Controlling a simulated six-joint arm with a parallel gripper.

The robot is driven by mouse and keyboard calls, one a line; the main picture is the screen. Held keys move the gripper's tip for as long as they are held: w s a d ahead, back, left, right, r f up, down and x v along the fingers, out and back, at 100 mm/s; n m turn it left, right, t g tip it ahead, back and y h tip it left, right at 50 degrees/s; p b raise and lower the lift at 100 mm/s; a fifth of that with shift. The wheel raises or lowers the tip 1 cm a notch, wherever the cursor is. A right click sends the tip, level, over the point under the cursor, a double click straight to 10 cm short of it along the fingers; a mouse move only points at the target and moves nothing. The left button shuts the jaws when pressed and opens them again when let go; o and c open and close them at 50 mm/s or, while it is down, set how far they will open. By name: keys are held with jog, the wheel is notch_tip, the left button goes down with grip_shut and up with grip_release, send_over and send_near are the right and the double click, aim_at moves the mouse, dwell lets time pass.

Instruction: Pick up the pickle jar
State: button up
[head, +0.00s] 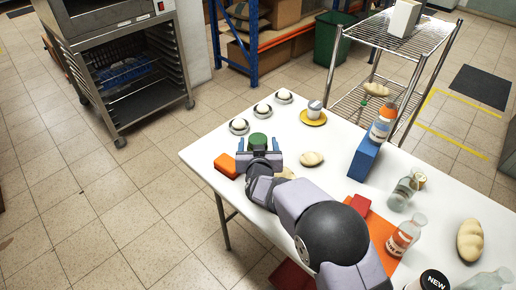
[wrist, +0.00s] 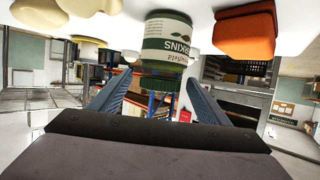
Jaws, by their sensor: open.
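The pickle jar, with its green lid (head: 258,139), stands on the white table (head: 200,152) near its left end. In the wrist view, where the scene appears upside down, the jar (wrist: 167,38) shows a white and green label with partly readable lettering ending in "RKINS". My gripper (head: 258,147) is open and empty, pointing at the jar. In the wrist view its two blue-grey fingers (wrist: 158,80) lie to either side of the green lid. I cannot tell whether the fingertips overlap the lid in depth. My wrist hides the jar's lower part in the head view.
An orange block (head: 225,166) sits close left of my gripper; it also shows in the wrist view (wrist: 244,35). A bread roll (head: 312,158) lies to the right. Several small dishes with white rounds (head: 239,126) stand behind. A blue box (head: 363,160) bears a bottle (head: 381,126).

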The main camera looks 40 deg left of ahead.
jog(key=shift+x, duration=1)
jog(key=c, duration=1.6)
jog(key=shift+r, duration=0.7)
notch_tip(320, 180, up, 9)
jog(key=shift+p, duration=0.7)
